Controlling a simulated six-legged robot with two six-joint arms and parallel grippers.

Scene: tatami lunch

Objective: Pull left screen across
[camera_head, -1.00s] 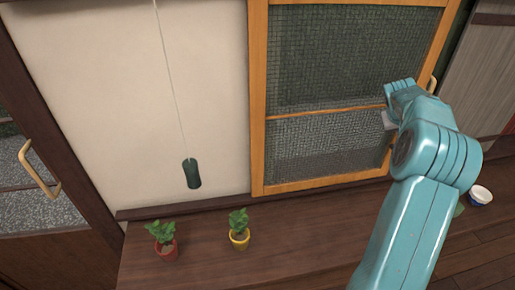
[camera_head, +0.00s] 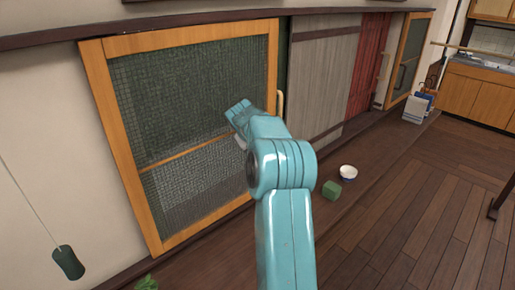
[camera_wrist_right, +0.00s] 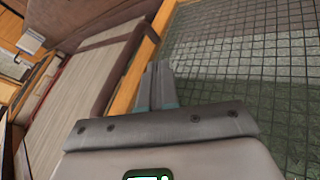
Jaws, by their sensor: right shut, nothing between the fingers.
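The left screen (camera_head: 115,130) is a wooden-framed panel with dark green mesh and a crossbar, upright along the wall at left in the head view. A pale curved handle (camera_head: 280,106) shows at its right edge. My right arm reaches up in front of the screen's right part and hides some of its lower right frame. My right gripper's fingers (camera_wrist_right: 158,85) are together and empty in the wrist view, with the mesh and an orange wooden stile behind them. Whether they touch the frame I cannot tell. My left gripper is in neither current view.
A grey plank panel (camera_head: 320,80) and a red panel (camera_head: 368,65) stand right of the screen. A green block (camera_head: 331,190) and a white bowl (camera_head: 348,172) sit on the ledge. A dark green pull (camera_head: 68,262) hangs on a cord at left. Open wooden floor lies at right.

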